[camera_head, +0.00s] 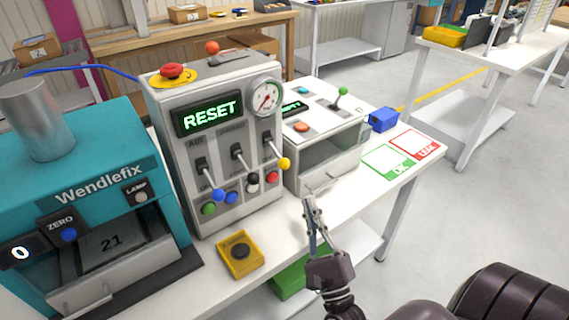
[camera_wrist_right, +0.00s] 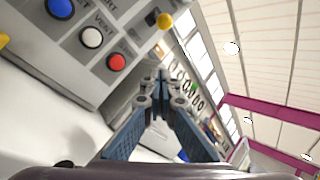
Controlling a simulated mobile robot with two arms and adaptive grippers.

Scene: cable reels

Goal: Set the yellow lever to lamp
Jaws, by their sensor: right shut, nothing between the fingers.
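The yellow lever (camera_head: 284,164) is the rightmost of three levers on the front of the grey control box. Its handle slants down and to the right, and its yellow knob also shows in the wrist view (camera_wrist_right: 165,20). The lever's position labels are too small to read. A LAMP label with a pale button (camera_head: 140,197) is on the teal Wendlefix machine. My right gripper (camera_head: 308,200) is shut and empty, in front of and below the yellow knob, apart from it. In the wrist view its closed fingertips (camera_wrist_right: 162,75) are below the knob. My left gripper is out of view.
The grey control box (camera_head: 160,130) has a RESET display, a gauge and a red mushroom button (camera_head: 172,70). Its lower buttons include a red one (camera_head: 272,177). A white cabinet (camera_head: 330,165) stands to its right.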

